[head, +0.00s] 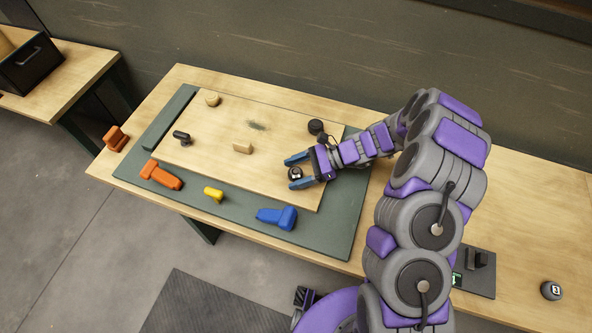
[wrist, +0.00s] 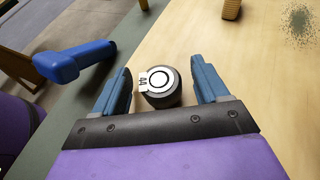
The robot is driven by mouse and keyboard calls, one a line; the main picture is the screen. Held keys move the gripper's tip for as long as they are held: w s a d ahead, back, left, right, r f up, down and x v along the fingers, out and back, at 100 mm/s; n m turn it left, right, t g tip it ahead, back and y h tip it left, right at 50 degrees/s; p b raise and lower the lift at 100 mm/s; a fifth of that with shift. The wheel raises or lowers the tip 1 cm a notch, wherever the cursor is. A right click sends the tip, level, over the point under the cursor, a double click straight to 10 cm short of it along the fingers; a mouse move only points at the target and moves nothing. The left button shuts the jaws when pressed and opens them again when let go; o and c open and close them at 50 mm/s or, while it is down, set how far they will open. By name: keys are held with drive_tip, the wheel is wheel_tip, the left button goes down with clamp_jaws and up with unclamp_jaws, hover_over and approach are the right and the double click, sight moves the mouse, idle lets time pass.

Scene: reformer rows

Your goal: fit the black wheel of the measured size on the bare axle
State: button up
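A small black wheel (head: 296,174) with a white ring on top sits at the right front of the pale wooden board. In the wrist view the wheel (wrist: 163,98) carries a small white tag that seems to read 44. My gripper (head: 294,172) is around it, with one blue finger on each side. In the wrist view my gripper (wrist: 162,82) is open, with a gap between each finger and the wheel. A black round piece (head: 316,126) stands behind my gripper. A dark short cylinder (head: 181,136) lies on the board's left. I cannot tell which part is the bare axle.
A green mat (head: 330,235) lies under the board (head: 200,155). Orange (head: 160,175), yellow (head: 213,193) and blue (head: 279,217) tools lie along its front. A tan block (head: 242,147) and tan disc (head: 212,99) are on the board. A numbered black piece (head: 551,290) stands far right.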

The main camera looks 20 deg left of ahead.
drive_tip(key=shift+o, duration=0.2)
drive_tip(key=p+v, duration=0.3)
drive_tip(key=v, duration=1.4)
drive_tip(key=shift+w, duration=0.25)
drive_tip(key=shift+d+r, duration=0.1)
drive_tip(key=shift+d, duration=0.05)
drive_tip(key=s+r+n+h, duration=0.5)
drive_tip(key=s+r+n, duration=0.3)
drive_tip(key=s+r, duration=0.65)
drive_tip(key=s+d+r+n+t+h, duration=0.2)
drive_tip(key=s+d, duration=0.4)
drive_tip(key=s, duration=0.3)
drive_tip(key=s+d+r+n+t+h, duration=0.1)
drive_tip(key=s+d+h, duration=0.4)
drive_tip(key=s, duration=0.5)
drive_tip(key=shift+d+r+n+t, duration=0.4)
drive_tip(key=shift+d+r+n, duration=0.25)
drive_tip(key=shift+n, duration=0.35)
drive_tip(key=shift+a, duration=0.15)
